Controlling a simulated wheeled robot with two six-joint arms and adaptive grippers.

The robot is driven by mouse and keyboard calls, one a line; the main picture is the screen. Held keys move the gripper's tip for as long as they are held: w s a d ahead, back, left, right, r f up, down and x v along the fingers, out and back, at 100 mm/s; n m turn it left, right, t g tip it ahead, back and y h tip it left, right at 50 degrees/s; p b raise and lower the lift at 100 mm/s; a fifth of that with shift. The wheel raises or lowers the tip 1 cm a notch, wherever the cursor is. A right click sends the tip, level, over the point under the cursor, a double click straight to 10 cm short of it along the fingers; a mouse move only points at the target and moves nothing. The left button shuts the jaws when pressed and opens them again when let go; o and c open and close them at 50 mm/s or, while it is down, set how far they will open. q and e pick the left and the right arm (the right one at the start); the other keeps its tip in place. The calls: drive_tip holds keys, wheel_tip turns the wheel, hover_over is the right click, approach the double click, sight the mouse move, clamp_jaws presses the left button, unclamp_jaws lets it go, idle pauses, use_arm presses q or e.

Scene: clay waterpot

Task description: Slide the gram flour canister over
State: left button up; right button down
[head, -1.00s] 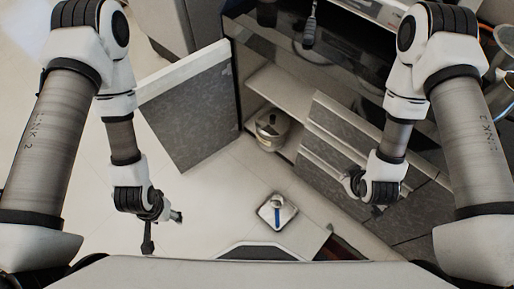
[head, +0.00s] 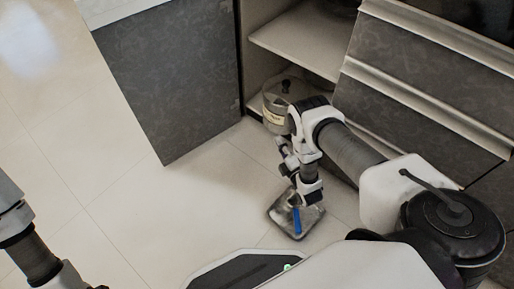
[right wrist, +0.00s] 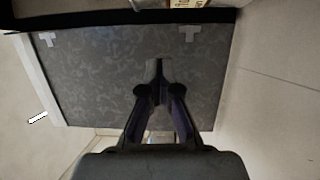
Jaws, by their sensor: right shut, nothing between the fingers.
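The gram flour canister, a metal pot with a dark lid knob and a pale label (head: 272,103), stands at the front of the open cabinet's low level in the head view. My right arm hides its right side. In the right wrist view only what looks like its label (right wrist: 187,3) shows, cut by the top edge. My right gripper (head: 285,150) is just below and in front of the canister in the head view. Its fingers (right wrist: 158,85) are shut with nothing between them. I cannot tell whether it touches the canister. My left forearm shows at lower left, its gripper out of view.
The open grey cabinet door (head: 170,80) stands left of the canister. Drawers (head: 420,100) jut out at the right. A shelf (head: 300,40) lies above the canister. The tiled floor at left is clear.

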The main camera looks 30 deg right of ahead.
wheel_tip(320, 180, down, 7)
drive_tip(key=s+b, duration=0.2)
drive_tip(key=s, duration=0.1)
drive_tip(key=shift+g, duration=0.3)
drive_tip(key=w+d+b, duration=0.1)
drive_tip(key=w+b, duration=0.1)
drive_tip(key=w, duration=0.2)
drive_tip(key=w+d+b, duration=0.2)
drive_tip(key=w+b, duration=0.1)
drive_tip(key=w, duration=0.1)
drive_tip(key=w+d+b, duration=0.1)
drive_tip(key=w+b, duration=0.1)
drive_tip(key=w, duration=0.2)
drive_tip(key=shift+w+d+r+b, duration=0.2)
drive_tip(key=shift+w+b, duration=0.05)
drive_tip(key=shift+b, duration=0.05)
use_arm(q)
wheel_tip(320, 180, down, 12)
drive_tip(key=w, duration=0.1)
drive_tip(key=shift+w+f+t, duration=0.2)
drive_tip(key=shift+w+t, duration=0.1)
drive_tip(key=shift+w, duration=0.05)
